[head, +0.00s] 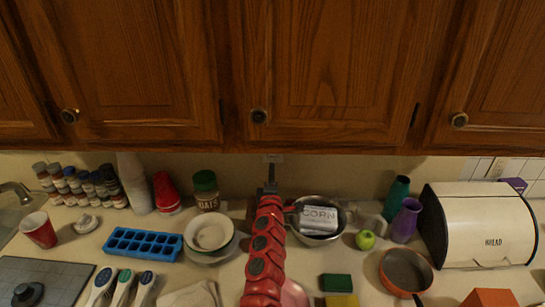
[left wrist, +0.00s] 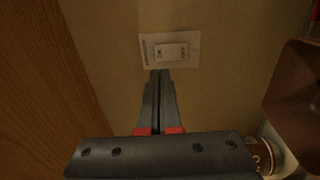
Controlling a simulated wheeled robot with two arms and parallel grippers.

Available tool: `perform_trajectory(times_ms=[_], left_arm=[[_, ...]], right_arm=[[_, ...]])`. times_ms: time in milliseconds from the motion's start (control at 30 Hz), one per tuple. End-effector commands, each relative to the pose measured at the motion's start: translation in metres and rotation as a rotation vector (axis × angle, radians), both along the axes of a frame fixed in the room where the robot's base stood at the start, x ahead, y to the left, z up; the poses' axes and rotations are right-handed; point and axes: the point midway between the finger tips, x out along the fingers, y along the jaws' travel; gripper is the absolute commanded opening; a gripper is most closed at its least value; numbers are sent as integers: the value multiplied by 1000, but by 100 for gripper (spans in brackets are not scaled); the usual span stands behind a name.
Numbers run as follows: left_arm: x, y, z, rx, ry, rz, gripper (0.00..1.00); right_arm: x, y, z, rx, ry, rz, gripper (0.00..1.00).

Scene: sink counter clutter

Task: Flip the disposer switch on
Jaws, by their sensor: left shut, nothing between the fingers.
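The disposer switch is a pale rocker (left wrist: 171,51) on a whitish wall plate (left wrist: 147,41) in the left wrist view. Small dark marks show on the plate and the rocker's left part, too small to read surely. In the head view the plate (head: 273,158) shows small on the wall under the middle cabinet. My left gripper (left wrist: 160,72) is shut and empty, its tips at the lower edge of the plate in the picture, just below the rocker. I cannot tell whether they touch. In the head view my left gripper (head: 271,168) points at the wall. My right gripper is out of view.
Wooden cabinets (head: 320,60) hang above the wall. A bread box (head: 480,225) stands at right.

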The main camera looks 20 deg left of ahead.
Motion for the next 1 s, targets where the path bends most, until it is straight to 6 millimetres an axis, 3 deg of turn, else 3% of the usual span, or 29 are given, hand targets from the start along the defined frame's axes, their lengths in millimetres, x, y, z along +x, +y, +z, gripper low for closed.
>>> perform_trajectory(times_ms=[533, 1000], left_arm=[[71, 18, 7, 4, -1, -4, 0], [83, 24, 10, -1, 1, 0, 0]], right_arm=[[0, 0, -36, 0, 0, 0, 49], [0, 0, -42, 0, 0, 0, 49]])
